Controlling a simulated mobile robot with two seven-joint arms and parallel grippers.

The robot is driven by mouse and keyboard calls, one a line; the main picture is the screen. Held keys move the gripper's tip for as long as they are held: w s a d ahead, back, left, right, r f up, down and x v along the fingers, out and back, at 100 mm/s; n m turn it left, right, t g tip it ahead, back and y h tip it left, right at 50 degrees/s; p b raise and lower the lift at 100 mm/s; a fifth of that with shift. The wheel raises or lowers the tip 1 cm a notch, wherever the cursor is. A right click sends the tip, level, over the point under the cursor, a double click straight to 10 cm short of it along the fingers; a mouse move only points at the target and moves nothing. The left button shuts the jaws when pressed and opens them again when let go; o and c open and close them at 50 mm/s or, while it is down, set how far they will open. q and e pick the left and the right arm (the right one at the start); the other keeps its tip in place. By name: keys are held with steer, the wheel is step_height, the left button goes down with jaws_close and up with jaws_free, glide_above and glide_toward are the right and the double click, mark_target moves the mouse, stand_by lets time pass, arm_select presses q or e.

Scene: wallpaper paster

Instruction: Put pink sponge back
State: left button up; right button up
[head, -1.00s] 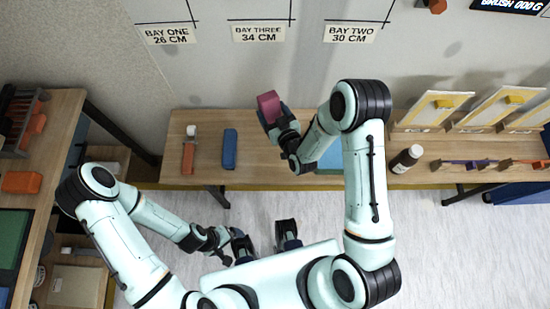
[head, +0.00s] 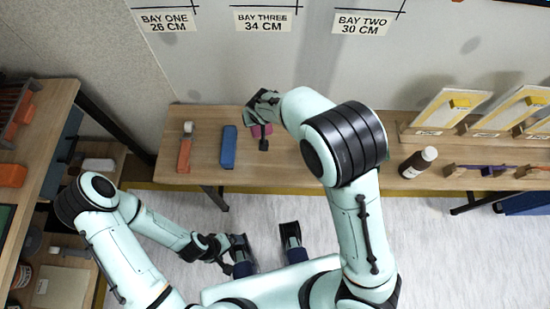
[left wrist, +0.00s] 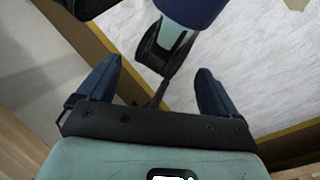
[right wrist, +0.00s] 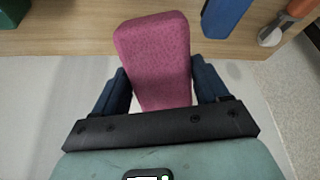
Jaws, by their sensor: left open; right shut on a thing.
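The pink sponge (right wrist: 155,45) is a rounded magenta block between the fingers of my right gripper (right wrist: 158,78), which is shut on it. In the head view the sponge (head: 262,130) shows only in part, over the wooden bench just right of the blue block; my right gripper and forearm hide the rest. I cannot tell whether it touches the bench. My left gripper (head: 228,254) is low over the floor, away from the bench; in the left wrist view its fingers (left wrist: 155,85) are apart with nothing between them.
On the bench (head: 205,165) stand a blue block (head: 229,147) and an orange-handled tool (head: 185,150) left of the sponge. A shelf unit with orange blocks (head: 12,175) stands at far left.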

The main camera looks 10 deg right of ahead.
arm_select(q)
steer(key=f+b, duration=0.4)
steer(key=shift+w, duration=0.3)
arm_select(e)
steer(key=s+d+r+m+g, duration=0.3)
steer(key=s+r+g, duration=0.2)
steer(key=s+r, duration=0.2)
step_height(320, 180, down, 19)
steer(key=b, duration=0.4)
steer(key=shift+d+r+b, duration=0.1)
steer(key=shift+r+b, duration=0.05)
steer(key=shift+b, duration=0.25)
arm_select(q)
steer(key=w+a+f+t+y, duration=0.1)
steer(key=w+a+f+t, duration=0.1)
steer(key=w+f, duration=0.4)
steer(key=shift+w+a+n+t, duration=0.3)
steer(key=shift+w+a+t, duration=0.1)
steer(key=shift+w+a, duration=0.4)
arm_select(e)
steer(key=shift+s+f, duration=0.1)
steer(key=shift+f, duration=0.45)
steer(key=o, duration=1)
steer(key=shift+o, duration=0.4)
